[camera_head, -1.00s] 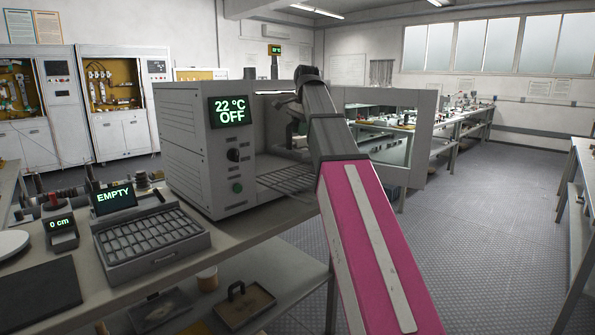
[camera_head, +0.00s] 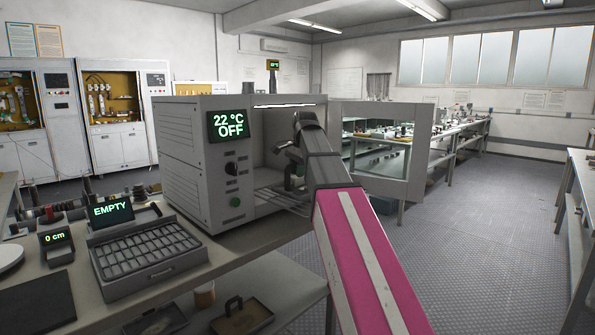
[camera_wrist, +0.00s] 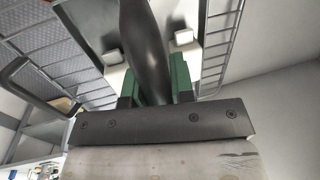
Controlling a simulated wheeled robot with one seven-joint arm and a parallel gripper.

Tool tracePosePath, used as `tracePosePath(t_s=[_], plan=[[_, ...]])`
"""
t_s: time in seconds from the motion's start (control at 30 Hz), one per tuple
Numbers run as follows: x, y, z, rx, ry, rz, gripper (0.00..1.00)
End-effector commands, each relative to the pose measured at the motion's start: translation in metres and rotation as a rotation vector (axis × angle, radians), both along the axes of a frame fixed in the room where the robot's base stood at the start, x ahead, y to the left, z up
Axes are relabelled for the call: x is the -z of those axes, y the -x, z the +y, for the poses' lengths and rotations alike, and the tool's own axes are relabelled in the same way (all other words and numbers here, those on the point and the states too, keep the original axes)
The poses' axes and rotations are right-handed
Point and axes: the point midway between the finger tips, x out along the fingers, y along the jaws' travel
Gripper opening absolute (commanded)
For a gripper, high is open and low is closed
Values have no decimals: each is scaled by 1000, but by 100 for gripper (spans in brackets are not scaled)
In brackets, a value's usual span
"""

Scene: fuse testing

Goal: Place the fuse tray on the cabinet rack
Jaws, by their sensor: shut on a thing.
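The cabinet (camera_head: 185,150) is a grey box reading "22 °C OFF", with its door (camera_head: 440,150) swung open to the right. Its wire rack (camera_head: 268,196) shows low in the opening, and rack bars (camera_wrist: 222,38) also show in the wrist view. My gripper (camera_head: 290,172) is inside the opening, above the rack. In the wrist view my gripper (camera_wrist: 153,88) has its green fingers shut on a dark rounded handle. Beneath it is part of a pale tray, the fuse tray (camera_wrist: 182,64), with white blocks on it. I cannot tell whether the tray touches the rack.
A grey compartment box (camera_head: 150,255) reading "EMPTY" and a small "0 cm" display (camera_head: 56,245) stand on the bench left of the cabinet. A handled tray (camera_head: 242,316) lies on the shelf below.

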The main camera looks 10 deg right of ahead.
Motion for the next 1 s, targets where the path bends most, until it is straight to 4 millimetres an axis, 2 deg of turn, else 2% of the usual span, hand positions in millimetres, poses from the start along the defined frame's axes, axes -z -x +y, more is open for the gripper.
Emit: tracePosePath(t_s=[0.2, 0.23, 0.3, 0.67, 0.77, 1.0], plan=[[2, 0, 0, 0, 1, -1, 0], [2, 0, 0, 0, 0, 0, 32], [2, 0, 0, 0, 0, 0, 48], [-3, 0, 0, 0, 0, 0, 48], [-12, 1, -1, 0, -1, -1, 48], [-55, 7, -6, 0, 0, -2, 48]])
